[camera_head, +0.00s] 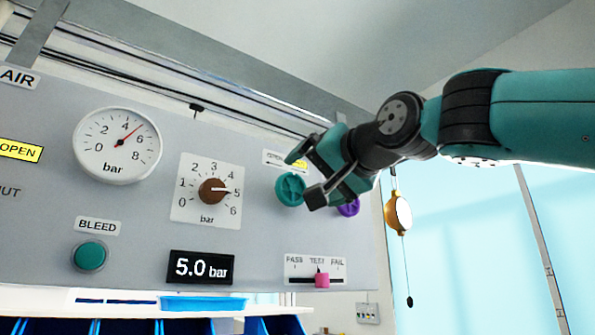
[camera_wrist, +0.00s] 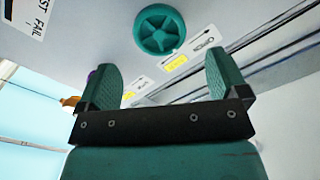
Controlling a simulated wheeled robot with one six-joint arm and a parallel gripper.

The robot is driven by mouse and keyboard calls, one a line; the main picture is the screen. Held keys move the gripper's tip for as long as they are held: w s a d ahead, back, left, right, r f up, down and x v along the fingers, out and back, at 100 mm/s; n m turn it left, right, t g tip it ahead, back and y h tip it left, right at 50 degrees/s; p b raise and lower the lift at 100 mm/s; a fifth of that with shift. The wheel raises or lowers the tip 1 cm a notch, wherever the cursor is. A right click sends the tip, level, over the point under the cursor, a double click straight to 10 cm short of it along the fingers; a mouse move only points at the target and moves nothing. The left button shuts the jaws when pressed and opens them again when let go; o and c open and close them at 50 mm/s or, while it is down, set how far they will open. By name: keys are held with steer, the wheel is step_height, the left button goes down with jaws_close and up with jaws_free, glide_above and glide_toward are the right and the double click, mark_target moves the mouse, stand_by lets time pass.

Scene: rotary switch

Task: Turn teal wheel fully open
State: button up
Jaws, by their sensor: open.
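The teal wheel (camera_head: 290,189) is a round spoked handwheel on the grey panel, right of the brown dial. In the wrist view the teal wheel (camera_wrist: 159,29) shows whole at the top, ahead of the fingers and between their lines. My gripper (camera_head: 302,176) is in front of the panel, close to the wheel's right side in the head view. In the wrist view my gripper (camera_wrist: 166,75) is open and empty, its two teal fingers apart from the wheel. A label (camera_wrist: 199,52) with a yellow marker (camera_wrist: 175,62) is beside the wheel; the gripper partly covers it in the head view.
A purple wheel (camera_head: 349,208) is partly hidden behind my gripper. The brown dial (camera_head: 212,191), gauge (camera_head: 117,145), teal bleed button (camera_head: 90,256), 5.0 bar display (camera_head: 201,268) and pink slider (camera_head: 322,280) are on the panel. A gold round item (camera_head: 398,213) hangs at right. Blue bins stand below.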

mark_target(294, 187)
steer(key=p+x, duration=0.2)
steer(key=x, duration=0.3)
steer(key=shift+w+a, duration=0.2)
steer(key=c, duration=0.9)
